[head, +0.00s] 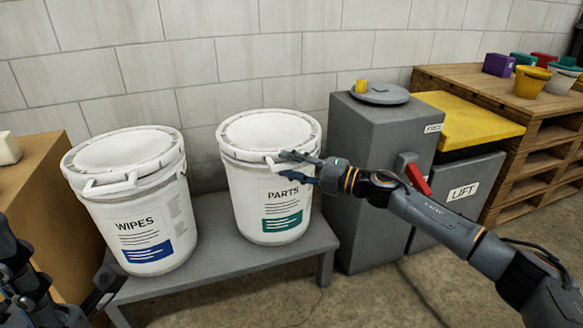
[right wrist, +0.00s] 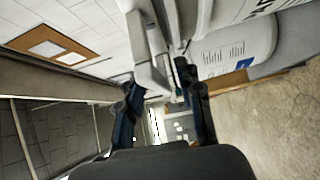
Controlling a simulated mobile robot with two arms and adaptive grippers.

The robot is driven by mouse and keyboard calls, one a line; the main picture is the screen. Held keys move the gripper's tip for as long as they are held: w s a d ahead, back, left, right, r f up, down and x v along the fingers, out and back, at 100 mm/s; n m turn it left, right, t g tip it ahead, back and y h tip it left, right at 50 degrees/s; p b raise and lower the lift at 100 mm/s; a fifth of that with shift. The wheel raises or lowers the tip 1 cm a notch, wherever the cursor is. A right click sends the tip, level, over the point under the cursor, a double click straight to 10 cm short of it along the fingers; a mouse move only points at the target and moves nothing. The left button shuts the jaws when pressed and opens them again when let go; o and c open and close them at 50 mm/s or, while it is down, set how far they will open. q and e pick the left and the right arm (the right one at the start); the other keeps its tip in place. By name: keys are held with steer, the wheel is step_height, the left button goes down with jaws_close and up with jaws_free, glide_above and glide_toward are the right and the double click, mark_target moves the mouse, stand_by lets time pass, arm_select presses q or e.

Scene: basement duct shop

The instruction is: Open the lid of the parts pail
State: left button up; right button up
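The white parts pail (head: 268,195) stands upright on a low grey bench, with a PARTS label and a green block. Its white lid (head: 268,132) sits flat on the rim, with a light tab at the front. My right gripper (head: 288,168) is at this tab, its fingers spread. In the right wrist view a white tab (right wrist: 150,78) reaches between the two separated fingertips (right wrist: 160,88); I cannot tell whether they touch it. Dark parts of my left arm and gripper (head: 98,292) show at the lower left, with the finger opening unclear.
A similar white wipes pail (head: 135,205) stands left on the same bench (head: 215,265). Right of it are a grey cabinet (head: 370,150) with a round lid on top, a yellow-topped LIFT bin (head: 465,120) and stacked pallets (head: 515,165) with small pots. Bare floor lies in front.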

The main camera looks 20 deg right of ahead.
jaws_close()
steer(key=shift+r+p, duration=0.2)
steer(key=shift+p, duration=0.15)
